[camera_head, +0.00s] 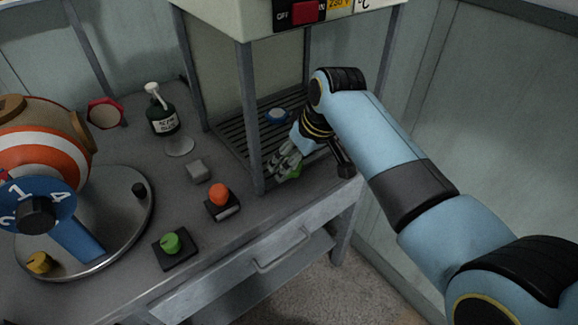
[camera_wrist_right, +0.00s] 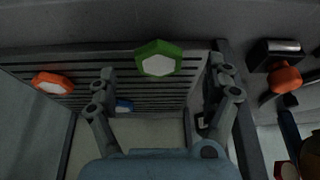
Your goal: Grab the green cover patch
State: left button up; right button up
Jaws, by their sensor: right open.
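The green cover patch (camera_wrist_right: 158,58) is a hexagonal piece with a green rim and a pale centre. In the wrist view it lies on the slatted rack, between and slightly beyond my right gripper's fingertips (camera_wrist_right: 163,74). In the head view only a bit of the green patch (camera_head: 295,172) shows at the rack's front edge, mostly hidden by my right gripper (camera_head: 281,168). The right gripper is open and empty, its fingers spread to either side of the patch. I cannot tell whether they touch it. My left gripper is not in view.
A blue patch (camera_head: 278,116) and an orange patch (camera_wrist_right: 52,84) lie on the rack. A rack post (camera_head: 250,120) stands close left of the gripper. A red patch (camera_head: 104,113), a bottle (camera_head: 162,118) and several knobs stand on the bench to the left.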

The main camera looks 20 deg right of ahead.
jog(key=x, duration=0.3)
jog(key=shift+d+f, duration=0.1)
jog(key=c, duration=1.1)
